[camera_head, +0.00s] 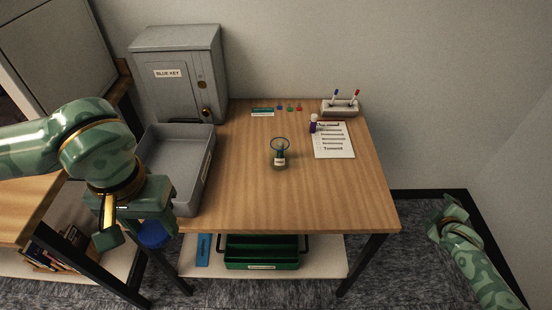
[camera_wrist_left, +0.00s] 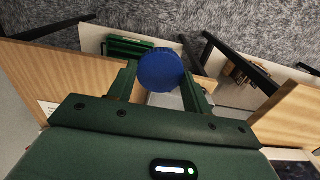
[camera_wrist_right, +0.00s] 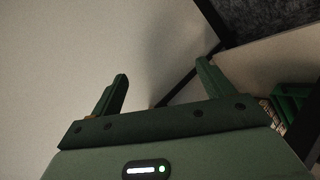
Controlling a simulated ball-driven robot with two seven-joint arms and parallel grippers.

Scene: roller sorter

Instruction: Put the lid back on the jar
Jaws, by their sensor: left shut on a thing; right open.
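A small glass jar (camera_head: 279,158) with a pale label stands upright near the middle of the wooden table. A blue ring shows at its top, and its mouth looks open. My left gripper (camera_head: 140,232) is shut on a round blue lid (camera_head: 153,235), left of the table's front left corner and well apart from the jar. In the left wrist view the lid (camera_wrist_left: 160,70) sits between the fingertips. My right gripper (camera_head: 447,212) is open and empty, off the table's right side. In the right wrist view its fingers (camera_wrist_right: 162,82) are spread with nothing between them.
A grey tray (camera_head: 205,185) lies on the table's left, between the left gripper and the jar. A grey cabinet (camera_head: 180,95) stands behind it. A checklist (camera_head: 334,140), a figurine (camera_head: 313,124) and a pen holder (camera_head: 340,108) are at the back right. The table front is clear.

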